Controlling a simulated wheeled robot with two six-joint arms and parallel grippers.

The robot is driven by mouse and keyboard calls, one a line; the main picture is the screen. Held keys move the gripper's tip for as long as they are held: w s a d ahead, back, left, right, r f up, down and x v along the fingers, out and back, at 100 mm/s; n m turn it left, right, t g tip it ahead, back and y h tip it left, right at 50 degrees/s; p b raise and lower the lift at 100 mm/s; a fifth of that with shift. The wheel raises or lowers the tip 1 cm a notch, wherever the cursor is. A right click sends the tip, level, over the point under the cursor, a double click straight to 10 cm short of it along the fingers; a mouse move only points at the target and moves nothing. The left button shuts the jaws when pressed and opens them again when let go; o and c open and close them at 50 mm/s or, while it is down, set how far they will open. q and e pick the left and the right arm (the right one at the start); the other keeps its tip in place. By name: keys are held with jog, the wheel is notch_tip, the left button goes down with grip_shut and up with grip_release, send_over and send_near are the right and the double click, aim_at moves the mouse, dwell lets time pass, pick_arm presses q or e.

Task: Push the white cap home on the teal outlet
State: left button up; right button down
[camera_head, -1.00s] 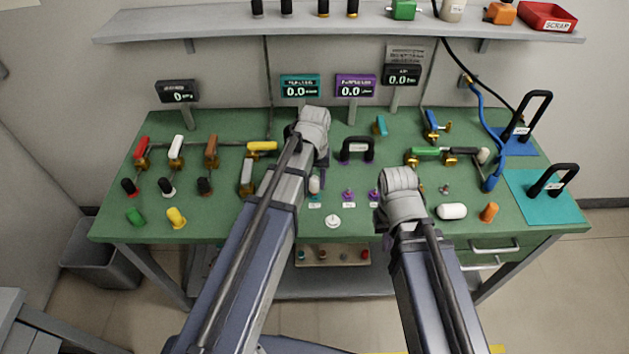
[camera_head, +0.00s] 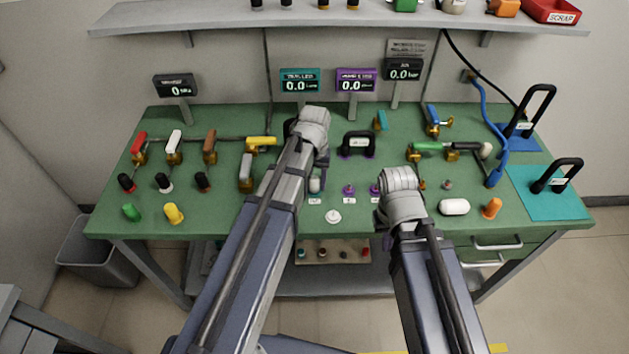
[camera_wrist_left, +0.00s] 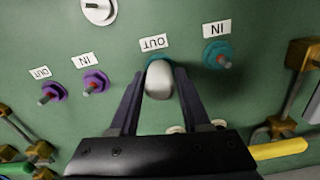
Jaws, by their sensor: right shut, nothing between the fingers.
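The white cap (camera_wrist_left: 159,82) is over the teal outlet (camera_wrist_left: 149,64), beside an OUT label (camera_wrist_left: 154,43), in the left wrist view. Only a little teal shows around the cap, so how far it is seated cannot be told. My left gripper (camera_wrist_left: 160,88) has a finger on each side of the cap and appears shut on it. In the head view the cap (camera_head: 315,185) shows at the fingertips of my left gripper (camera_head: 318,178). My right gripper (camera_head: 388,216) is low at the right of the ports; its shut fingers are mostly hidden by its wrist.
A teal inlet (camera_wrist_left: 217,54) and two purple ports (camera_wrist_left: 95,83) flank the outlet. A round white disc (camera_head: 333,217) lies in front of it. A black-handled part (camera_head: 357,146) stands behind, and a white capsule (camera_head: 454,207) lies to the right.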

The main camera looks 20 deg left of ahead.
aim_at(315, 179)
pick_arm(q)
jog(key=o, duration=0.4)
jog(key=shift+r, duration=0.2)
notch_tip(315, 179, up, 8)
jog(key=p, duration=0.8)
jog(key=shift+f, duration=0.2)
jog(key=shift+s+d, duration=0.15)
jog(key=shift+s, duration=0.05)
jog(key=s+d+m+y, duration=0.1)
jog(key=s+d+m, duration=0.4)
jog(key=s+d, duration=0.5)
jog(key=s, duration=0.4)
